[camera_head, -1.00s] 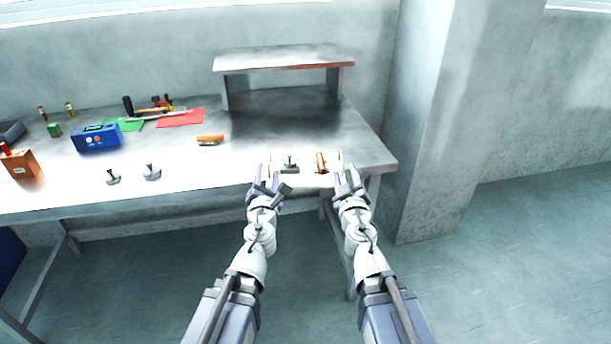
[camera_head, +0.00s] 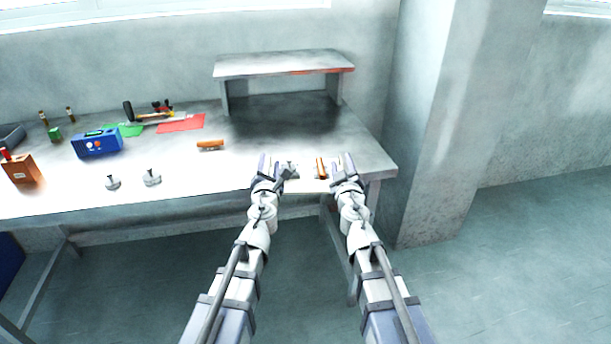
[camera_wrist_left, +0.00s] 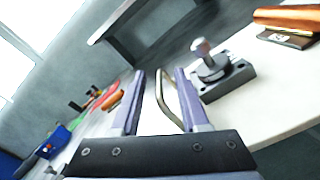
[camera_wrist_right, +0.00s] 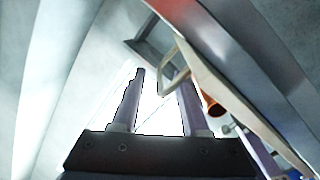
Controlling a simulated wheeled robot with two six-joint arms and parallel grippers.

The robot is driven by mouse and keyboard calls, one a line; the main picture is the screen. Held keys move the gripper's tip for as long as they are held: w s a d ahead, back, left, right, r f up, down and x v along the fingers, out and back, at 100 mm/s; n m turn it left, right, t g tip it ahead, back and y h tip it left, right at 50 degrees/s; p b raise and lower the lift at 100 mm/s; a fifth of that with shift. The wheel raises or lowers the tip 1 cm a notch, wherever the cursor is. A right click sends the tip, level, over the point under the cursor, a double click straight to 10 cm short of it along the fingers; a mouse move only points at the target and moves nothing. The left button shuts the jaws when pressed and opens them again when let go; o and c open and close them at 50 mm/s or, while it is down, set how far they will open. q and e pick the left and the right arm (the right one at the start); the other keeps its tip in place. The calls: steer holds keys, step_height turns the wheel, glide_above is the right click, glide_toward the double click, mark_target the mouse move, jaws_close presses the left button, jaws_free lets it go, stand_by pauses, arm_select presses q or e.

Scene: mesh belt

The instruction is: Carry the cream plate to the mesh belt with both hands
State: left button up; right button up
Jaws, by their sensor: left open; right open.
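The cream plate (camera_head: 306,171) lies near the right front of the workbench, between my grippers. A dark block with a knob (camera_wrist_left: 216,72) and an orange-brown piece (camera_head: 321,168) sit on it. The plate also shows in the left wrist view (camera_wrist_left: 262,112) and the right wrist view (camera_wrist_right: 215,75). My left gripper (camera_head: 268,160) is open at its left end, with a loop handle (camera_wrist_left: 165,100) between the fingers. My right gripper (camera_head: 342,159) is open at its right end, with another loop handle (camera_wrist_right: 172,72) near its fingertips. A dark patch (camera_head: 285,115) beneath the shelf may be the mesh belt.
A raised shelf (camera_head: 285,63) stands over the dark patch. A blue box (camera_head: 97,143), a brown box (camera_head: 22,168), an orange-brown piece (camera_head: 210,144), two small metal pieces (camera_head: 152,178) and tools lie to the left. A pillar (camera_head: 435,120) stands right of the bench.

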arm_select(q)
steer(key=shift+w, duration=0.1)
arm_select(e)
steer(key=shift+w, duration=0.1)
arm_select(q)
steer(key=c, duration=0.7)
arm_select(e)
steer(key=c, duration=0.7)
arm_select(q)
steer(key=shift+a, duration=0.1)
jaws_close()
arm_select(e)
steer(key=shift+d, duration=0.1)
jaws_close()
